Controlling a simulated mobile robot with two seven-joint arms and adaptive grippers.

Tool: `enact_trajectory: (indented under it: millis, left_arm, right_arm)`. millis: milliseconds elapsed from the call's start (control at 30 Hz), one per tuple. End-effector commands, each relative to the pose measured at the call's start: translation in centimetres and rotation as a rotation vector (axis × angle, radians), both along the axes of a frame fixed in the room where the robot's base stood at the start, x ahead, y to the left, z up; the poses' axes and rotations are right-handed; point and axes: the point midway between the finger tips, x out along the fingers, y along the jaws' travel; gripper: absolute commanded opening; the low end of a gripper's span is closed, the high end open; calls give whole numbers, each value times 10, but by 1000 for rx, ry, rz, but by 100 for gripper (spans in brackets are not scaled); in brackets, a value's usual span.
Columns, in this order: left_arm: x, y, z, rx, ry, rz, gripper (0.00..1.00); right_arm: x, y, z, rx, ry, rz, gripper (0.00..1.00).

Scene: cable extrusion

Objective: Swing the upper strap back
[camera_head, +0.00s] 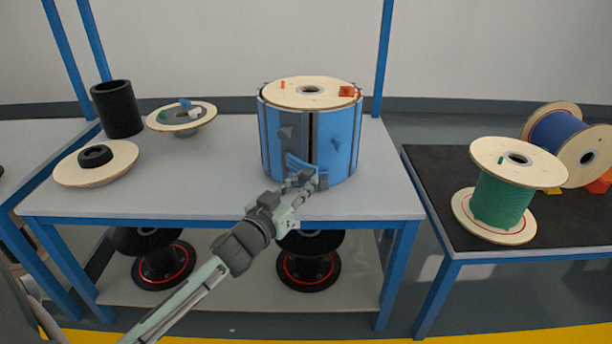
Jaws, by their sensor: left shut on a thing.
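A large spool stands upright on the grey table, wrapped in a blue cover (343,135) with a pale wooden disc (310,93) on top. A dark vertical gap runs down the cover's front. A short blue strap (297,162) shows low on the front, beside this gap. My left gripper (310,180) reaches in from the lower left and is shut at the strap, against the front of the cover. Its fingers partly hide what they hold. I cannot clearly make out a separate upper strap. My right gripper is not in view.
Left on the table (215,190) are a black cylinder (118,110), a wooden disc with a black ring (95,156) and a small wooden reel (181,115). Black reels sit on the shelf below.

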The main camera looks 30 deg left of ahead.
Motion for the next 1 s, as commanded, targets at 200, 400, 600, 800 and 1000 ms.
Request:
enact_trajectory:
  millis: [200,400,600,800,1000]
  left_arm:
    - [-10,11,4,9,7,-157,0]
    - [-20,24,0,10,8,-329,0]
    - [-26,36,-1,7,4,-464,0]
    - [-30,43,-1,4,3,-552,0]
    - [-32,46,0,3,1,-594,0]
  right_arm:
    - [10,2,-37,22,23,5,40]
    - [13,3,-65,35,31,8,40]
    - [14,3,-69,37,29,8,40]
    - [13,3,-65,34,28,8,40]
    - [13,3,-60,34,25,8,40]
